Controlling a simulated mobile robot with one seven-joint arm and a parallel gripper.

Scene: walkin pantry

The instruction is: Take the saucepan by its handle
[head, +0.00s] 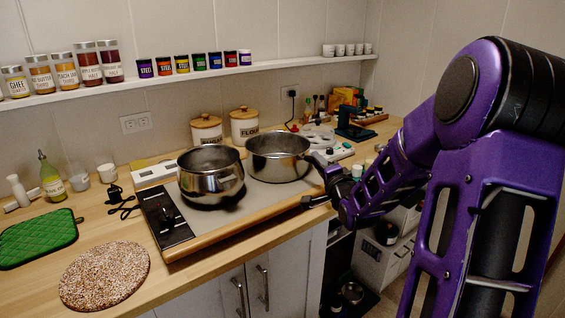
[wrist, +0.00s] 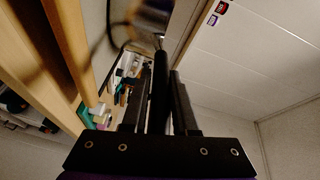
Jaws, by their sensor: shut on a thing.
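The steel saucepan (head: 278,158) is at the right rear of the hob, its black handle (head: 319,160) pointing right towards my arm. My gripper (head: 332,178) is at that handle, right of the pan. In the wrist view, the dark handle (wrist: 160,85) runs between the two fingers of my gripper (wrist: 160,100), which are shut on it. Part of the steel pan (wrist: 152,16) shows beyond, at the top. In the head view the gripper partly hides the handle's end. I cannot tell whether the pan's base touches the hob.
A second steel pot (head: 211,175) is close to the left of the saucepan on the hob (head: 225,222). Canisters (head: 206,131) stand behind it. A green pot holder (head: 38,238) and a round speckled mat (head: 104,275) lie on the left counter. A shelf (head: 150,80) runs above.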

